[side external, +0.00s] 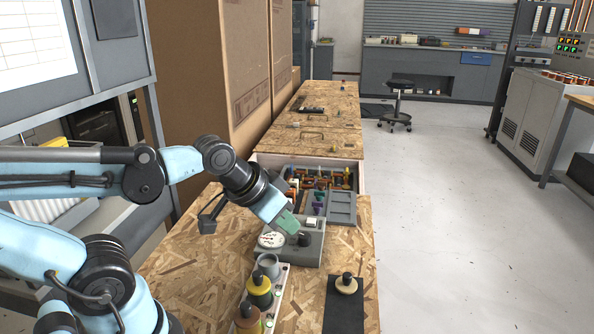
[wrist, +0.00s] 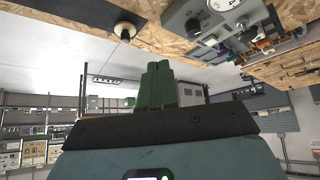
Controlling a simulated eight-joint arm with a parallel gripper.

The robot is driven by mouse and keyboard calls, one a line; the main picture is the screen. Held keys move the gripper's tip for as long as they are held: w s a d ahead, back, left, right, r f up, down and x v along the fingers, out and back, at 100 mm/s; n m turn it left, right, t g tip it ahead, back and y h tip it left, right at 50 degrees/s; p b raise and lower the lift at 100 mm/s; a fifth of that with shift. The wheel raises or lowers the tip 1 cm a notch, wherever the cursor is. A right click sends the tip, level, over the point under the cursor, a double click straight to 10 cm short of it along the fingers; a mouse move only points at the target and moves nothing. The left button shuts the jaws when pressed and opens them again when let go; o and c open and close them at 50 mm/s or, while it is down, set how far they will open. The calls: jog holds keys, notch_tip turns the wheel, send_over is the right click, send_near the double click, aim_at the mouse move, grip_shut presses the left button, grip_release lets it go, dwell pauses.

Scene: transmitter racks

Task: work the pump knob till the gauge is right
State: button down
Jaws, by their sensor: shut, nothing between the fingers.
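The pump unit is a grey box (side external: 285,258) on the chipboard bench. A round white gauge (side external: 271,240) sits on its left part; its needle is too small to read. A black knob (side external: 304,240) is on its right part. In the wrist view, which looks upside down, the gauge (wrist: 222,4) is cut by the top edge and the knob (wrist: 194,25) shows on the grey box. My gripper (side external: 291,224), with green fingers, is over the box, close above the gauge and knob. Its fingers (wrist: 158,66) are together and empty. Whether they touch the box I cannot tell.
Behind the box is a tray (side external: 342,206) with several coloured parts. In front are a grey cup (side external: 267,264) and yellow bottles (side external: 259,290).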

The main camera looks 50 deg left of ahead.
jog(key=w+a+r+n+t, duration=0.1)
jog(key=w+a+n, duration=0.3)
jog(key=a, duration=0.4)
jog(key=w+a+r+n+t, duration=0.1)
jog(key=w+a+n, duration=0.3)
jog(key=a, duration=0.4)
jog(key=shift+w+a+r, duration=0.3)
jog(key=shift+w+r, duration=0.1)
jog(key=shift+r, duration=0.45)
jog(key=shift+f, duration=0.15)
jog(key=shift+f, duration=4.25)
jog(key=shift+f, duration=0.25)
jog(key=shift+f, duration=0.2)
